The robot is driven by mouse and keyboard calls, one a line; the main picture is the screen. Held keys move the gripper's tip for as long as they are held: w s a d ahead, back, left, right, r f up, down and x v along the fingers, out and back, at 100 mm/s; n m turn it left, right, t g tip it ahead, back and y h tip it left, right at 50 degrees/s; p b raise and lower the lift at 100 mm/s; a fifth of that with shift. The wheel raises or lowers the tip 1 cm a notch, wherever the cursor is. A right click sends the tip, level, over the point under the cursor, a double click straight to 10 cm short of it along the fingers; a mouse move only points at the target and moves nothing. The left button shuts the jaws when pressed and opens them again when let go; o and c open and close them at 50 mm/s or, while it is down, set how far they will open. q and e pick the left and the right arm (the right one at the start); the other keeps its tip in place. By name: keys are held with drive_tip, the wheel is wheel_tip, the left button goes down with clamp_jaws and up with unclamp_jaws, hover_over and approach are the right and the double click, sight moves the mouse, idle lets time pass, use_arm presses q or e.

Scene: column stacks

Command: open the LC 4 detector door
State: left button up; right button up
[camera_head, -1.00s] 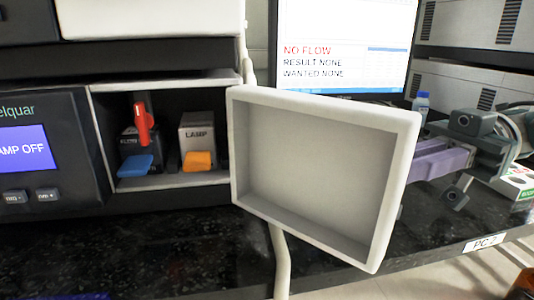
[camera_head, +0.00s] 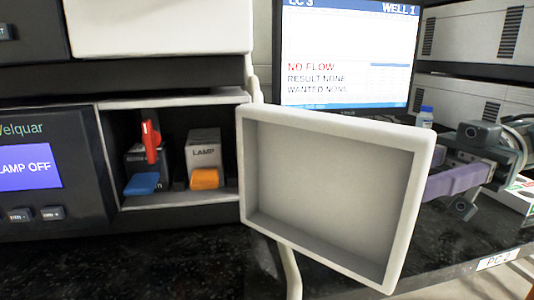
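The detector door (camera_head: 330,190) is a white, shallow, box-like panel. It stands swung out from the right side of the detector bay (camera_head: 105,150), its hollow inner face towards me. The bay is uncovered and shows a red lever (camera_head: 151,140), a blue tab (camera_head: 142,183), a box marked LAMP (camera_head: 203,145) and an orange tab (camera_head: 205,179). My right gripper (camera_head: 456,182), with purple fingers, is at the right behind the door's outer edge. The door hides its fingertips, so I cannot tell whether it touches or grips. My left gripper is not in view.
The unit's screen (camera_head: 28,168) reads LAMP OFF. A monitor (camera_head: 345,50) behind the door reads LC 3, WELL 1 and NO FLOW. A small blue-capped bottle (camera_head: 425,118) stands behind the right gripper. The dark benchtop (camera_head: 130,260) in front of the bay is clear.

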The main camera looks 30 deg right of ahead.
drive_tip(key=s+d+b, duration=0.1)
drive_tip(key=d+b, duration=0.3)
drive_tip(key=d, duration=0.4)
drive_tip(key=shift+s, duration=0.15)
drive_tip(key=shift+r, duration=0.2)
